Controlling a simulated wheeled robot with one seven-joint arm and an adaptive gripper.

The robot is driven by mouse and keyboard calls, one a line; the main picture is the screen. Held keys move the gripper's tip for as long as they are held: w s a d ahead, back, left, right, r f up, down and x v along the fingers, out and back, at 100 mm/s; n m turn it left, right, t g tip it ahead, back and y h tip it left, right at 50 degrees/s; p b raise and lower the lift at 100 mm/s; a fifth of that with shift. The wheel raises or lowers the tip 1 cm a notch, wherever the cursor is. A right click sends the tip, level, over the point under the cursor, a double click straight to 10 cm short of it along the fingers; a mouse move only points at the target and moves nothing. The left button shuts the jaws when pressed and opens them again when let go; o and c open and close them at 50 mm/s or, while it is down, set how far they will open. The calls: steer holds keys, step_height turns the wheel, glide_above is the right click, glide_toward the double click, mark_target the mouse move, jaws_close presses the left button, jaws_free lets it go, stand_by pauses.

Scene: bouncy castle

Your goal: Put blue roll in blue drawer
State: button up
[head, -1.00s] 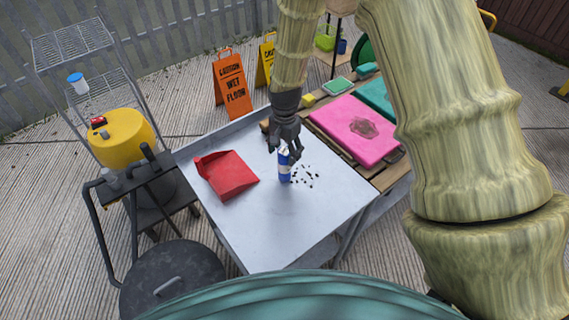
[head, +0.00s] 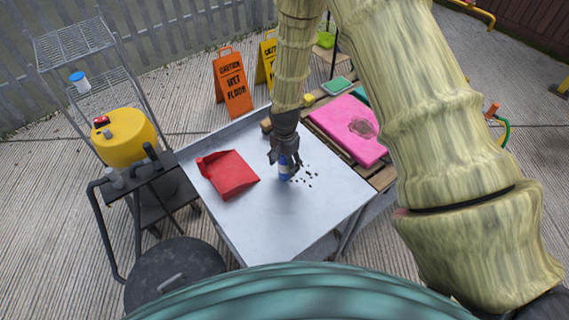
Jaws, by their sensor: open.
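A small upright blue and white cylinder (head: 284,174), which looks like the blue roll, stands on the light grey metal table (head: 285,220). My gripper (head: 285,163) is lowered over it from above, with its dark fingers open around its upper part. The fingers hide the top of the roll. I cannot tell whether they touch it. No blue drawer can be made out in this view.
A red dustpan (head: 229,175) lies left of the roll. Dark crumbs (head: 307,176) are scattered just right of it. A pink board (head: 347,128) lies at the back right. Orange (head: 233,82) and yellow (head: 267,58) signs stand behind. The table's front is clear.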

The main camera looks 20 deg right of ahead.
steer(key=c, duration=1.2)
steer(key=shift+c, duration=0.4)
steer(key=shift+r, duration=0.15)
